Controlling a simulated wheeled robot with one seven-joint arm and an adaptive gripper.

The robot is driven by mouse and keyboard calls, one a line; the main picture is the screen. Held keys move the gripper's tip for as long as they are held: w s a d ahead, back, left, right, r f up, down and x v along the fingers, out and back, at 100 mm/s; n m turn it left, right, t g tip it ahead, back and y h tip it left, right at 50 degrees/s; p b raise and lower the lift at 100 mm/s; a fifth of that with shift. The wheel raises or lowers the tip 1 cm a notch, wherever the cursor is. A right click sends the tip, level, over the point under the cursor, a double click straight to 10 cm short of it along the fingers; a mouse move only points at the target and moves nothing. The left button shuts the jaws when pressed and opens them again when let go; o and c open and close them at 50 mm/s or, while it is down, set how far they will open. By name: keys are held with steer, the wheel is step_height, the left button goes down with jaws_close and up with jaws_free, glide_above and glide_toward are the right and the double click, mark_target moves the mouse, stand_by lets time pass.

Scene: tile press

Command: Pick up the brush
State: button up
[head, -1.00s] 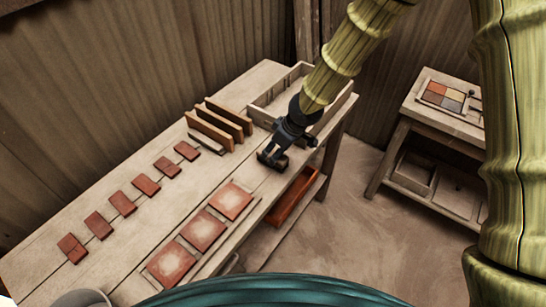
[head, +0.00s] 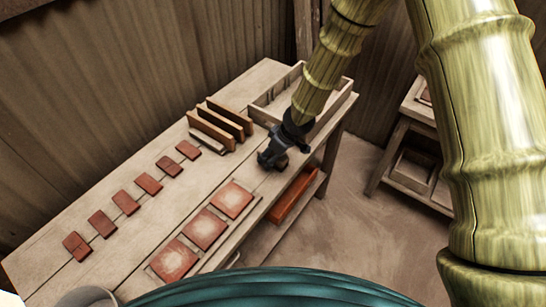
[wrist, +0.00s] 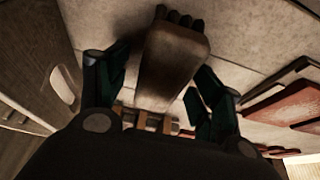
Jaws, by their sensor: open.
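The brush (wrist: 172,60) shows large in the wrist view as a brown wooden block with dark bristle tufts at its far end. It lies on the pale workbench (head: 232,108). My gripper (wrist: 155,88) is open, with one finger on each side of the brush; I cannot tell whether either finger touches it. In the head view my gripper (head: 271,159) is low over the bench near its front edge, and it hides most of the brush there.
Three framed reddish tiles (head: 204,229) lie along the front of the bench. Several small red tiles (head: 126,202) form a row behind. Upright wooden boards (head: 212,130) and a divided wooden tray (head: 264,112) stand farther back. An orange bin (head: 292,195) sits on the shelf below.

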steer(key=shift+f, duration=0.25)
stand_by(0.4)
steer(key=c, duration=1.1)
